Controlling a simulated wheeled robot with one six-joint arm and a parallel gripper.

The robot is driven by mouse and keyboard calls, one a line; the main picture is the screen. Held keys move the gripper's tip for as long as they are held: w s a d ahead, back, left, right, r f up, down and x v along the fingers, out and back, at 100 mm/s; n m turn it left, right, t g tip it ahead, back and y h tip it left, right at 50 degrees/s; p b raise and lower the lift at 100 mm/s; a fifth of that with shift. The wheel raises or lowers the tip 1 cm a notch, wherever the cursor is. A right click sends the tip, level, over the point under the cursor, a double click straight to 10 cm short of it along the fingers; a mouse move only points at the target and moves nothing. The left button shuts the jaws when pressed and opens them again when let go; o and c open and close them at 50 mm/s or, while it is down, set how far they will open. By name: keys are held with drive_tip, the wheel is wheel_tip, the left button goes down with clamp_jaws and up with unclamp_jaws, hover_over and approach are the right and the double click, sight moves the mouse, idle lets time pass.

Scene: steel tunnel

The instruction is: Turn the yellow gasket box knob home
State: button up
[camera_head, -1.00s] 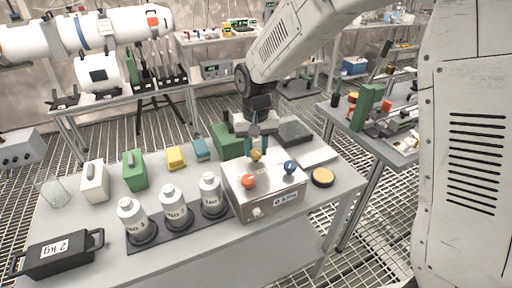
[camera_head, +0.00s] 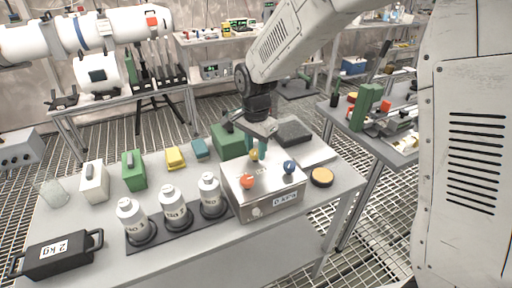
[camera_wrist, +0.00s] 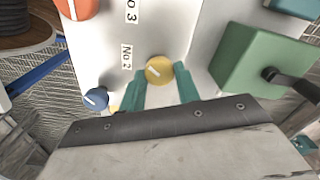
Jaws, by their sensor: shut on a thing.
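The gasket box (camera_head: 265,190) is a steel box on the table with a label on its front. On its top are a yellow knob (camera_head: 254,155), an orange-red knob (camera_head: 247,181) and a blue knob (camera_head: 289,167). My gripper (camera_head: 257,150) points down over the box, its teal fingers at the yellow knob. In the wrist view the yellow knob (camera_wrist: 159,70) sits between the two fingertips, and my gripper (camera_wrist: 160,82) is shut on it. A pale line crosses the knob's face. The label "No 2" is beside it. The blue knob (camera_wrist: 96,98) lies left of the fingers.
A green box (camera_head: 229,140) stands close behind the steel box. Three white bottles (camera_head: 173,203) stand in a dark rack to the left. A round black-and-amber piece (camera_head: 321,177) lies to the right.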

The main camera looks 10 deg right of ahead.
sight(256, 151)
drive_tip(key=shift+r+m, duration=0.1)
drive_tip(key=shift+m, duration=1.2)
drive_tip(key=shift+w, duration=0.1)
drive_tip(key=o, duration=1)
wheel_tip(256, 151, up, 8)
drive_tip(key=shift+f, duration=0.15)
